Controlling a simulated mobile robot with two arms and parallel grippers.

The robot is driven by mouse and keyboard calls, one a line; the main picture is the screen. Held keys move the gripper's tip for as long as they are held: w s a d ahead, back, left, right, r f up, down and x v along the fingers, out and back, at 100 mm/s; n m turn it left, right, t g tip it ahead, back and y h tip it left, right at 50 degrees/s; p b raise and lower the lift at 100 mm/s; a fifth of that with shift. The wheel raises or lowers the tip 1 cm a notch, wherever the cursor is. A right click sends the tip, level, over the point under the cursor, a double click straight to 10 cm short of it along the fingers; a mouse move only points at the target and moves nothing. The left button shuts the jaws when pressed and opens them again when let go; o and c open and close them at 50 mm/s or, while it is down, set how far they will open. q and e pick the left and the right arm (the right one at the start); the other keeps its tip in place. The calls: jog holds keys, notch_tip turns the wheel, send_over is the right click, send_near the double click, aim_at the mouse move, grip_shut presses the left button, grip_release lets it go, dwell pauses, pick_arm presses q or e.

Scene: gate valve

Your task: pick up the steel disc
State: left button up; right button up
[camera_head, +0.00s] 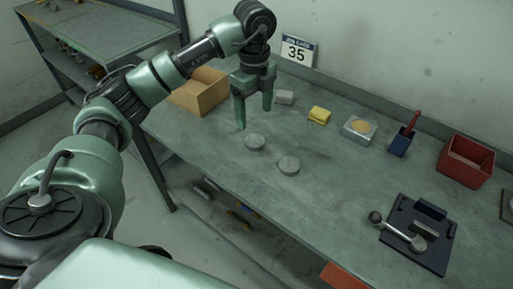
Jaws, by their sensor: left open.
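Two round grey discs lie flat on the workbench (330,190), the left disc (255,141) and the right disc (289,165). They look much alike, and I cannot tell from colour which one is steel. My left gripper (254,117) hangs above the bench with its fingers pointing down. It is open and empty, just behind and above the left disc, apart from it. My right gripper is not in view.
A dark fixture (418,234) lies front right.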

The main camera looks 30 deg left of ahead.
aim_at(255, 140)
pick_arm(q)
notch_tip(255, 140, down, 2)
jog(key=shift+w+f+b, duration=0.15)
jog(key=shift+f+b, duration=0.05)
jog(key=shift+b, duration=0.4)
notch_tip(255, 140, down, 7)
jog(key=shift+a+r+p, duration=0.15)
jog(key=shift+r+p, duration=0.05)
jog(key=shift+p, duration=0.75)
jog(key=shift+w+f, duration=0.1)
jog(key=shift+f, duration=0.35)
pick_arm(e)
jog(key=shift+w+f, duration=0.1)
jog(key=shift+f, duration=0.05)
pick_arm(q)
grip_shut()
